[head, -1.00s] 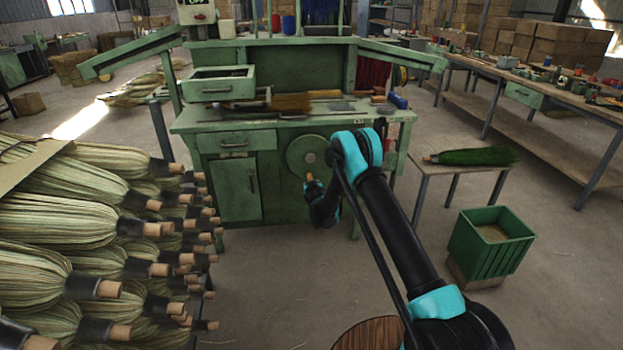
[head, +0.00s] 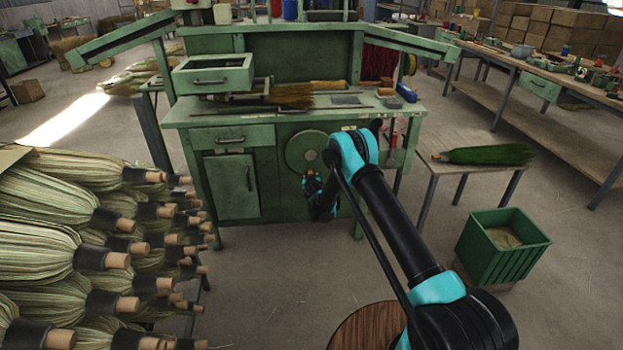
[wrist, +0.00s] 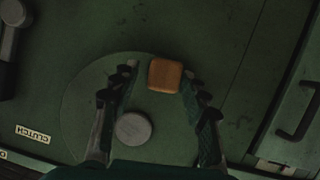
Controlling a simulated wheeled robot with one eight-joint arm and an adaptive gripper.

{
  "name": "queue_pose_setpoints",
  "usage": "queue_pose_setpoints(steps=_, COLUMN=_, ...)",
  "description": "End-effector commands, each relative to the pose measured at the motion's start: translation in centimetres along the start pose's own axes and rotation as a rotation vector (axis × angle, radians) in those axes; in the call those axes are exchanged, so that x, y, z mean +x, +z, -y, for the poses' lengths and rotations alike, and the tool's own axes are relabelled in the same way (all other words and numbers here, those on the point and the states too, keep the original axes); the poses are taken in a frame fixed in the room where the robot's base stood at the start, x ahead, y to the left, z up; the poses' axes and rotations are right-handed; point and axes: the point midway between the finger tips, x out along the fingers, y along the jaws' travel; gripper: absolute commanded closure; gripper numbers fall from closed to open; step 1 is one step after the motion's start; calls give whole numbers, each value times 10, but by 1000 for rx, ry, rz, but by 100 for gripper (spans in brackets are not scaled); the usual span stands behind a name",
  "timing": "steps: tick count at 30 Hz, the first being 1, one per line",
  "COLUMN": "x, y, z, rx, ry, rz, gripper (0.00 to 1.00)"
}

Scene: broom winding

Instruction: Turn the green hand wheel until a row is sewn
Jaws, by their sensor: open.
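The green hand wheel (head: 300,145) is a round disc on the front of the green bench machine, with a grey hub (wrist: 133,128) at its centre. Its wooden knob (wrist: 165,74) stands near the rim, below the hub in the head view. My gripper (head: 311,180) is at the lower part of the wheel. In the wrist view my gripper (wrist: 160,72) is open, with one finger on each side of the knob. A gap shows at the left finger; whether the right finger touches the knob I cannot tell.
A broom (head: 290,95) lies on the machine's table. A stack of brooms (head: 45,220) fills the left. A side table (head: 437,155) with a green broom and a green bin (head: 490,250) stand right. Floor before the machine is clear.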

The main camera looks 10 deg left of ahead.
Motion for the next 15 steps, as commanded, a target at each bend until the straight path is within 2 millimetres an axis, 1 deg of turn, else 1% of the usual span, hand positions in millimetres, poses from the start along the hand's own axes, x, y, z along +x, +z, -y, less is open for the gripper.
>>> queue_pose_setpoints(steps=2, x=0, y=0, z=0, rx=0, ry=0, rz=0, gripper=55)
queue_pose_setpoints(steps=3, x=0, y=0, z=0, rx=0, ry=0, rz=0, gripper=58)
queue_pose_setpoints(steps=13, x=0, y=0, z=0, rx=0, ry=0, rz=0, gripper=99)
queue_pose_setpoints(steps=15, x=0, y=0, z=0, rx=0, ry=0, rz=0, gripper=100)
